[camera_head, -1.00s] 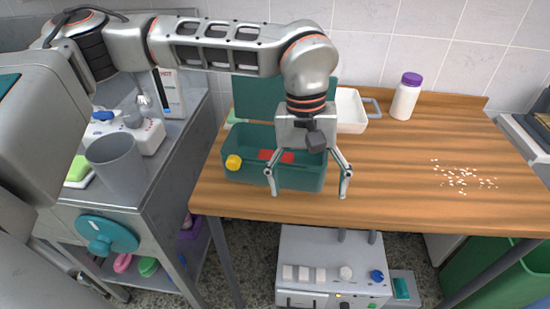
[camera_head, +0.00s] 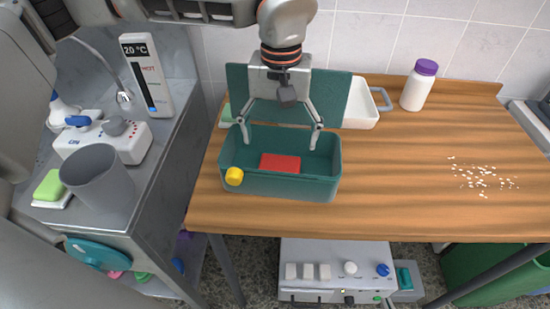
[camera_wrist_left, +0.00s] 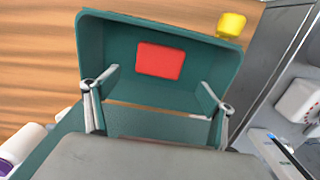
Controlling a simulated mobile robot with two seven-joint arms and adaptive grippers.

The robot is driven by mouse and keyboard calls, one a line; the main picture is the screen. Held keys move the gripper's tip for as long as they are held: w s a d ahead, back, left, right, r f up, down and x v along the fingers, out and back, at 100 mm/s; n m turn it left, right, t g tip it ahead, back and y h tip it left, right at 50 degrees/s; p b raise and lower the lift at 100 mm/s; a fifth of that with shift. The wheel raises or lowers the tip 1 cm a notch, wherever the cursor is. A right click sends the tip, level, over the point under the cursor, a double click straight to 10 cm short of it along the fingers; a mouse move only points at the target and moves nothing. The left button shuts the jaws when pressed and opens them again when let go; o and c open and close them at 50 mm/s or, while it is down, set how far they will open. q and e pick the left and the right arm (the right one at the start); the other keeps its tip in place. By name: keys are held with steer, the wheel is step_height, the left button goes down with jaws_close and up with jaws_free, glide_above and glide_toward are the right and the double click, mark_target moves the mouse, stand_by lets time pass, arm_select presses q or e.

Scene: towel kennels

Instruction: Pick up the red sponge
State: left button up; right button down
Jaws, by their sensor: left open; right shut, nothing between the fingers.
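The red sponge (camera_head: 280,164) lies flat on the floor of an open green box (camera_head: 290,188) on the wooden table. It also shows in the left wrist view (camera_wrist_left: 160,61) as a red rectangle inside the box. My left gripper (camera_head: 280,147) is open above the box, its fingers pointing down and spread wider than the sponge. Its fingertips appear over the back part of the box, behind the sponge, and nothing is between them. My right gripper is not in view.
The box's raised lid (camera_head: 335,100) stands behind my gripper. A yellow knob (camera_head: 234,176) sits on the box's front left. A white tray (camera_head: 362,102) and a purple-capped bottle (camera_head: 418,86) stand at the back. White crumbs (camera_head: 483,179) lie right; the table's middle is clear.

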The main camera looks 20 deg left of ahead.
mark_target(280, 164)
arm_select(q)
steer(key=f, duration=0.4)
steer(key=s+f, duration=0.1)
steer(key=f, duration=0.2)
steer(key=shift+d+b, duration=0.25)
steer(key=shift+b, duration=0.05)
steer(key=shift+w+f, duration=0.1)
steer(key=shift+f, duration=0.25)
steer(key=c, duration=0.9)
